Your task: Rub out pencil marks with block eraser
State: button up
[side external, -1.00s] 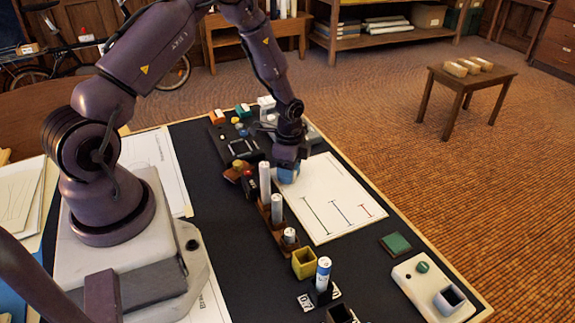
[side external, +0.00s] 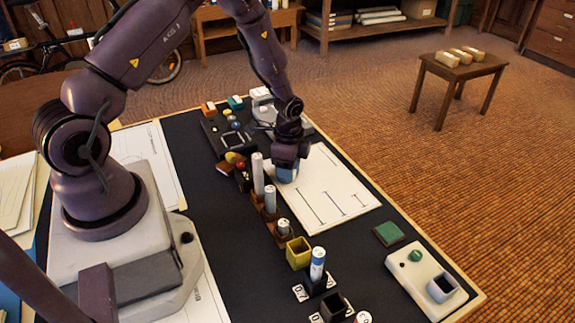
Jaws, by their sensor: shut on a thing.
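A white sheet (side external: 336,177) lies on the dark board. It bears several thin ruled lines with short end ticks; the line nearest the left (side external: 311,207) and the reddish line at the right (side external: 360,202) both show. My gripper (side external: 287,166) points down over the sheet's left part. It is shut on a blue block (side external: 287,175), which looks like the eraser. The block is at or just above the paper; I cannot tell if it touches. The gripper and block hide the paper behind them.
Left of the sheet stand white cylinders (side external: 269,199) in brown holders, close to my gripper. A yellow open box (side external: 298,254), a blue-and-white cylinder (side external: 317,264), a green pad (side external: 388,234) and a white device (side external: 427,283) lie nearer. The sheet's right part is clear.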

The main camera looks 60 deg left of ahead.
jog(key=shift+d, duration=0.15)
jog(key=shift+r, duration=3.5)
